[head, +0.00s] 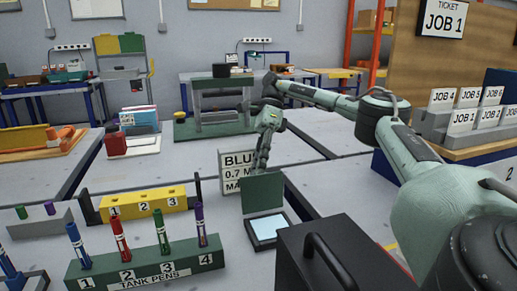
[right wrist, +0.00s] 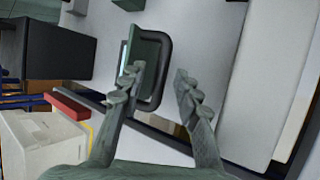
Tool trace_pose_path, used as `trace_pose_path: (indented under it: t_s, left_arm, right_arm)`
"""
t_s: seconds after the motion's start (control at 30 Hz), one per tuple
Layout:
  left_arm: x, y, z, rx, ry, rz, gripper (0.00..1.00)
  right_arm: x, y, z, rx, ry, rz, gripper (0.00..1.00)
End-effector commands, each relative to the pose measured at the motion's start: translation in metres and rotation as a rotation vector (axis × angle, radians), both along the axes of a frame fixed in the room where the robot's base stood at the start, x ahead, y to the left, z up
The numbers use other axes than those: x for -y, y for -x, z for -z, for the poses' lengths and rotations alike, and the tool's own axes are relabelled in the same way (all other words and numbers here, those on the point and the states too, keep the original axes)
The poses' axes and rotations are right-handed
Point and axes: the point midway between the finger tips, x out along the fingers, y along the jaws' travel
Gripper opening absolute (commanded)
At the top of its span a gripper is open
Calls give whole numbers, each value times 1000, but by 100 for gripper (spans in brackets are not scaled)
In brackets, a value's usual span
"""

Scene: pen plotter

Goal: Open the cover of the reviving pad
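The reviving pad (head: 269,229) is a small dark tray with a pale blue surface, in the lower middle of the head view. Its green cover (head: 263,194) stands up at the tray's far edge, so the blue surface is exposed. My right gripper (head: 262,163) is just behind and above the cover, pointing down. In the right wrist view my right gripper (right wrist: 160,78) has its fingers spread with nothing between the tips. The green cover (right wrist: 149,52) shows just beyond them; I cannot tell whether a finger touches it. My left gripper is out of view.
A label board (head: 234,172) stands left of the cover. A green pen rack (head: 146,264) with several pens and a yellow numbered block (head: 146,204) are further left. A black box with a handle (head: 335,259) stands close in front, right of the pad.

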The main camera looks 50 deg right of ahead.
Motion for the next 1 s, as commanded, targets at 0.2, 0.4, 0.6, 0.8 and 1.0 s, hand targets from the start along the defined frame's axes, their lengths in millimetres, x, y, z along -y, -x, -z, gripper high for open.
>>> trace_pose_path:
  t_s: [0.2,0.4,0.6,0.8,1.0]
  left_arm:
    - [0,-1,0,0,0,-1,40]
    - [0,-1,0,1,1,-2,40]
    - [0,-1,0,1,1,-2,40]
    - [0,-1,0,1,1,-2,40]
    - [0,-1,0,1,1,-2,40]
  right_arm:
    - [-1,-1,-27,4,2,-2,32]
    - [-1,-1,-50,3,3,-1,32]
    - [-1,-1,-71,3,4,-1,32]
    - [-1,-1,-83,-1,2,-2,32]
    - [0,0,-90,1,2,0,32]
